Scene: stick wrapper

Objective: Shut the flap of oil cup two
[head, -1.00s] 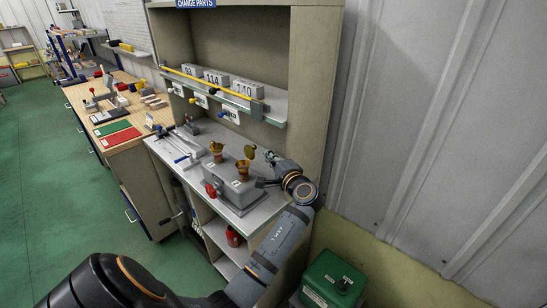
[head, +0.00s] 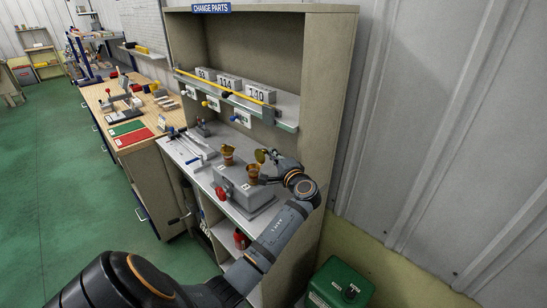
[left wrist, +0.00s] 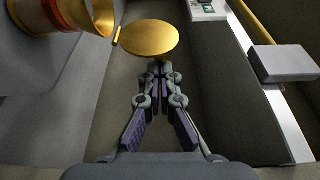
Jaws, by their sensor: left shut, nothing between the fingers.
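Two brass oil cups stand on a grey machine block (head: 246,196) on the workbench. The right oil cup (head: 253,173), nearest my left gripper, has its round flap (head: 261,156) standing open; I cannot read which number it bears. The left wrist view shows this cup (left wrist: 85,14) at the upper left and the golden disc of its flap (left wrist: 150,38) beside it. My left gripper (head: 271,154) is shut and empty, its fingertips (left wrist: 158,68) just beside the flap; contact cannot be told. The other oil cup (head: 228,154) is to the left. My right gripper is not in view.
A red knob (head: 221,193) is on the block's front. A shelf (head: 240,103) with numbered grey blocks hangs above. The cabinet's side panel (head: 333,110) stands close right of my arm. A green box (head: 340,283) is at the lower right.

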